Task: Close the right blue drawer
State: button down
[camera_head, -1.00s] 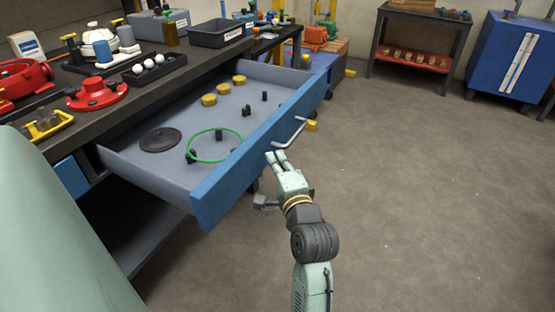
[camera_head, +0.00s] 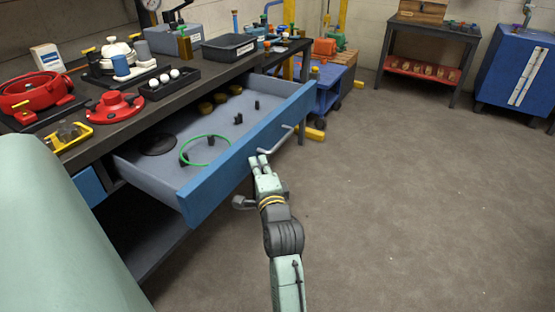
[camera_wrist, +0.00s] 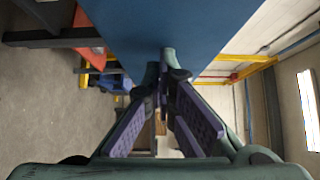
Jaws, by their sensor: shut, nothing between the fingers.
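The right blue drawer (camera_head: 240,157) is pulled out from under the dark workbench, with its grey inside partly showing. Its pale bar handle (camera_head: 276,142) is on the blue front. My gripper (camera_head: 258,160) is shut and empty, with its fingertips at the drawer front near the handle's left end. In the wrist view the blue front (camera_wrist: 190,22) fills the top and my fingers (camera_wrist: 165,75) point at it. I cannot tell whether they touch the front or the handle.
The drawer holds a green ring (camera_head: 186,158), a dark disc (camera_head: 158,144), yellow round pieces and small black parts. Red fixtures and trays crowd the workbench top (camera_head: 135,113). A blue cart (camera_head: 328,90) stands beyond the drawer. The floor to the right (camera_head: 420,190) is clear.

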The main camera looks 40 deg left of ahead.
aim_at(188, 146)
jog(key=s+a, duration=0.1)
jog(key=a, duration=0.3)
jog(key=s+a, duration=0.1)
jog(key=a, duration=0.3)
jog(key=s+a, duration=0.1)
jog(key=a, duration=0.3)
jog(key=shift+s+a, duration=0.1)
jog(key=shift+s, duration=0.05)
jog(key=s+a+b, duration=0.1)
jog(key=a+b, duration=0.1)
jog(key=a, duration=0.2)
jog(key=s+a+b, duration=0.1)
jog(key=a+b, duration=0.2)
jog(key=a, duration=0.2)
jog(key=s+a+b, duration=0.1)
jog(key=a+b, duration=0.2)
jog(key=a, duration=0.1)
jog(key=shift+a+f, duration=0.15)
jog(key=shift+a, duration=0.1)
jog(key=shift+s+a+b, duration=0.1)
jog(key=shift+a+b, duration=0.25)
jog(key=shift+a, duration=0.1)
jog(key=shift+r, duration=0.25)
jog(key=shift+s+a, duration=0.1)
